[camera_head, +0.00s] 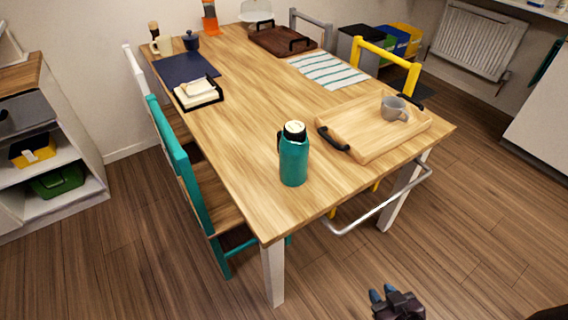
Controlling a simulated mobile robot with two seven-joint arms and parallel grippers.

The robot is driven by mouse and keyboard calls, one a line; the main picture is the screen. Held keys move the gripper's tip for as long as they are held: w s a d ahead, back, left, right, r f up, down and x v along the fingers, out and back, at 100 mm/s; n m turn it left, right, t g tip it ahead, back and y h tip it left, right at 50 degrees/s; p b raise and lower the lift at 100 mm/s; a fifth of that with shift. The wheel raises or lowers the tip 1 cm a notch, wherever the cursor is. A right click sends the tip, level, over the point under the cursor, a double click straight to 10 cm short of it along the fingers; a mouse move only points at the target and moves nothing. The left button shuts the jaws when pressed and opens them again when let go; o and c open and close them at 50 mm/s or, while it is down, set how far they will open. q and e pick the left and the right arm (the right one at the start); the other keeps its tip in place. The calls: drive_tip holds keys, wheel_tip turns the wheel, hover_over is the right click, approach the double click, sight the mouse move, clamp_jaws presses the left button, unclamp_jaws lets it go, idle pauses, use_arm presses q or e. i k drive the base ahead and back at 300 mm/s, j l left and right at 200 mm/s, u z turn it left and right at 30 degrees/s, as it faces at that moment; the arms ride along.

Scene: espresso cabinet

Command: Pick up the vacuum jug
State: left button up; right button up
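The vacuum jug (294,160) is teal with a white and black top and a dark handle on its left side. It stands upright on the wooden table (245,130), close to the near end. My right gripper (383,292) shows at the bottom of the head view, below and in front of the table. It is well apart from the jug. Its two blue-tipped fingers are a little apart with nothing visible between them. My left gripper is not in view.
A wooden tray (368,137) with dark handles holds a grey mug (394,108), right of the jug. A metal rail (380,207) juts from the table's near right side. A teal chair (185,175) stands at the left. Table left of the jug is clear.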

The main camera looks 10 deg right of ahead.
sight(293, 154)
drive_tip(key=j+z, duration=0.15)
drive_tip(key=j, duration=0.3)
drive_tip(key=k+j+z, duration=0.15)
drive_tip(key=j, duration=0.25)
drive_tip(key=i+j+z, duration=0.2)
drive_tip(key=j, duration=0.25)
drive_tip(key=j+z, duration=0.2)
drive_tip(key=j, duration=0.2)
drive_tip(key=j+z, duration=0.2)
drive_tip(key=j, duration=0.2)
drive_tip(key=i+j+z, duration=0.15)
drive_tip(key=j, duration=0.3)
drive_tip(key=i+j+z, duration=0.15)
drive_tip(key=j, duration=0.25)
drive_tip(key=i+j+z, duration=0.2)
drive_tip(key=j, duration=0.2)
drive_tip(key=j+z, duration=0.15)
drive_tip(key=j, duration=0.25)
drive_tip(key=i+j+z, duration=0.15)
drive_tip(key=j, duration=0.3)
drive_tip(key=i+j, duration=0.15)
drive_tip(key=j, duration=0.2)
drive_tip(key=i+j+z, duration=0.1)
drive_tip(key=j, duration=0.25)
drive_tip(key=i, duration=0.05)
